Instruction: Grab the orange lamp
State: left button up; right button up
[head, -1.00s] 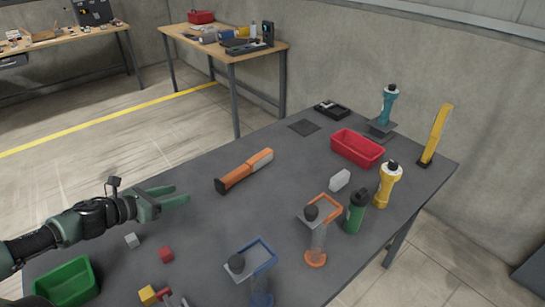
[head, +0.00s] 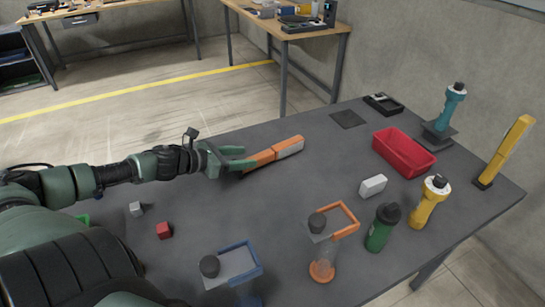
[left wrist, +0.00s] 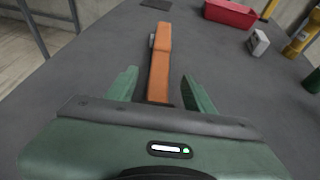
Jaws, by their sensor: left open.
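The orange lamp (head: 274,154), a long bar lying flat on the grey table, shows its orange body in the head view; its dark end is hidden by my left gripper. My left gripper (head: 248,157) is open at the near end of the lamp. In the left wrist view, the lamp (left wrist: 160,70) runs away from me between the two open fingers (left wrist: 157,76), with space on both sides. The fingers do not appear closed on it. My right gripper is not in view.
Right of the lamp are a white block (head: 372,186), a red bin (head: 404,152), a green bottle (head: 381,228) and a yellow bottle (head: 429,202). Stands with orange (head: 345,212) and blue (head: 243,277) frames are nearer. Small cubes (head: 164,231) lie at left. The table around the lamp is clear.

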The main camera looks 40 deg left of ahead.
aim_at(258, 156)
pick_arm(q)
jog(key=shift+b+x, duration=0.7)
jog(key=shift+x, duration=1.85)
jog(key=shift+f, duration=0.1)
grip_shut()
